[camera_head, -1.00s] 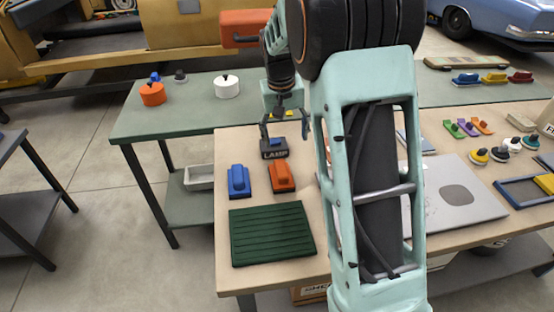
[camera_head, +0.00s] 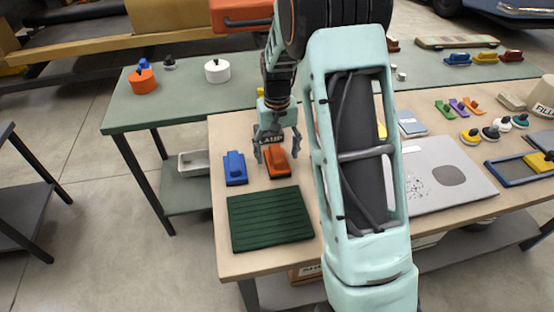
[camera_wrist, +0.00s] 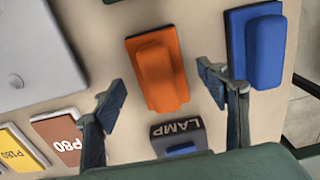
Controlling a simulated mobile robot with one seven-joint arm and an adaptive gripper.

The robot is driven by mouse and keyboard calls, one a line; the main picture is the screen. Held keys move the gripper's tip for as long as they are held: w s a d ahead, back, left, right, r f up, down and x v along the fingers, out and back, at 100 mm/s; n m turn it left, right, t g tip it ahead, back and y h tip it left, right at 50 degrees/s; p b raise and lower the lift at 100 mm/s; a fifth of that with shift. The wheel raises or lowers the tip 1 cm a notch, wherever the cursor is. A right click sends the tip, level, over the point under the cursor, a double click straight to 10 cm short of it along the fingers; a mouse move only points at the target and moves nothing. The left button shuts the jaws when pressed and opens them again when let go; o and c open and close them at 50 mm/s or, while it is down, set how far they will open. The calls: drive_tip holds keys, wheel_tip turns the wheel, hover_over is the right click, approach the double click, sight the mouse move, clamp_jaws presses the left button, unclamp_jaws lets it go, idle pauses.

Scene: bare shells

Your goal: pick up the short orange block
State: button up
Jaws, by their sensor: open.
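The orange block (camera_head: 276,160) lies on the beige table behind the green ribbed mat, right of a blue block (camera_head: 235,168). In the wrist view the orange block (camera_wrist: 158,70) has a raised rounded top on a flat base. My gripper (camera_head: 276,155) is open above it. In the wrist view the two fingers of my gripper (camera_wrist: 165,88) stand apart at either side of the orange block's near end, and nothing is held between them. The fingers and wrist hide part of the block in the head view.
A dark box marked LAMP (camera_wrist: 180,136) lies close to the orange block's near end. The blue block (camera_wrist: 262,45) is just beyond one finger. The green ribbed mat (camera_head: 270,219) lies in front.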

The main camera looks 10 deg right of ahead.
drive_tip(key=shift+f, duration=0.7)
drive_tip(key=c, duration=1.3)
drive_tip(key=shift+c, duration=0.2)
drive_tip(key=shift+r, duration=0.55)
wheel_tip(320, 180, up, 2)
drive_tip(key=shift+r, duration=0.2)
drive_tip(key=s+d+r, duration=0.1)
drive_tip(key=s+r, duration=0.3)
drive_tip(key=s, duration=0.3)
drive_tip(key=s+d+r+b, duration=0.1)
drive_tip(key=s+r, duration=0.4)
drive_tip(key=s, duration=0.1)
drive_tip(key=shift+s+d+r, duration=0.25)
drive_tip(key=shift+s+d, duration=0.05)
drive_tip(key=shift+s, duration=0.1)
